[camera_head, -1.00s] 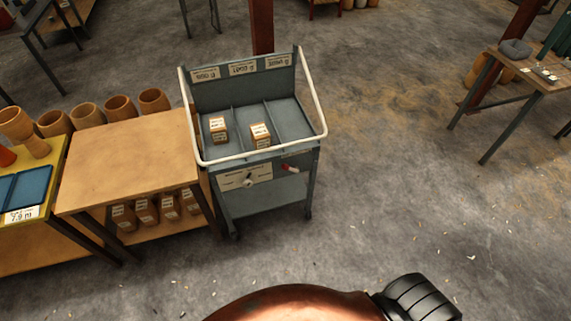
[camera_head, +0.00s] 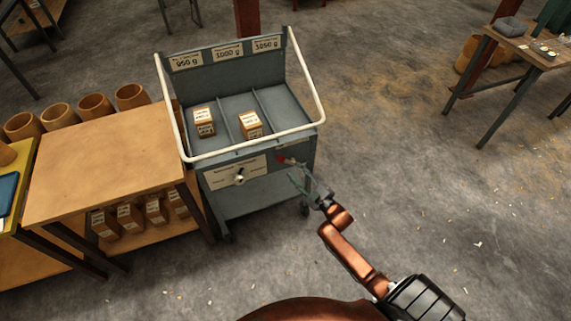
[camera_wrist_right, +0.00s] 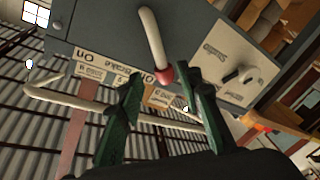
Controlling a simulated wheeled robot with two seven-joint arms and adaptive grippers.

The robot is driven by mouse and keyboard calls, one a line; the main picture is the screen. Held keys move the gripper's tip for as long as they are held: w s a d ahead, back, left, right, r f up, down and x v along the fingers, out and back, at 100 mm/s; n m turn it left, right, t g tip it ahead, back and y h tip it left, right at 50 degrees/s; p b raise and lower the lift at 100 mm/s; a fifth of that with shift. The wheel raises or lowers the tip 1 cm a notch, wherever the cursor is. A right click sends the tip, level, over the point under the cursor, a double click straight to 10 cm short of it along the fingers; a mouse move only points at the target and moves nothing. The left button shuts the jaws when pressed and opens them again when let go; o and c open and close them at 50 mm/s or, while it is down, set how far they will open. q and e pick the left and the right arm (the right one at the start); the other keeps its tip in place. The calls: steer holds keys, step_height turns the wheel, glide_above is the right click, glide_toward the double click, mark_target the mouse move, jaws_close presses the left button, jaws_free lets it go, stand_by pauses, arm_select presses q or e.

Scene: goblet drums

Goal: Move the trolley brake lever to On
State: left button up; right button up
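The grey trolley (camera_head: 262,200) stands at the centre of the head view. Its brake lever (camera_head: 284,160) is small there, with a red end at the front panel's right side. In the right wrist view the lever (camera_wrist_right: 152,38) is a pale bar with a red tip, near an "On" label (camera_wrist_right: 88,57). My right gripper (camera_head: 304,182) is just in front of the lever. Its green fingers (camera_wrist_right: 168,90) are open and spread to either side of the red tip in the picture. I cannot tell whether they touch it. My left gripper is out of view.
A dark knob (camera_wrist_right: 241,75) sits on the trolley panel beside the lever. A white rail (camera_head: 250,146) rings the trolley top, which holds two small labelled boxes. A wooden table (camera_head: 105,165) adjoins it at left.

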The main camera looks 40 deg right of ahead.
mark_target(286, 162)
steer(key=w, duration=0.3)
steer(key=shift+a+f+b, duration=0.1)
steer(key=shift+f+b, duration=0.05)
steer(key=shift+b, duration=0.2)
steer(key=shift+w+b, duration=0.3)
steer(key=shift+w, duration=0.9)
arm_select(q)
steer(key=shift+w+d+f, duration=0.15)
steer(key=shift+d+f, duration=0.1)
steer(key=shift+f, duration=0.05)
arm_select(e)
steer(key=shift+w, duration=0.65)
steer(key=shift+c, duration=0.5)
jaws_close()
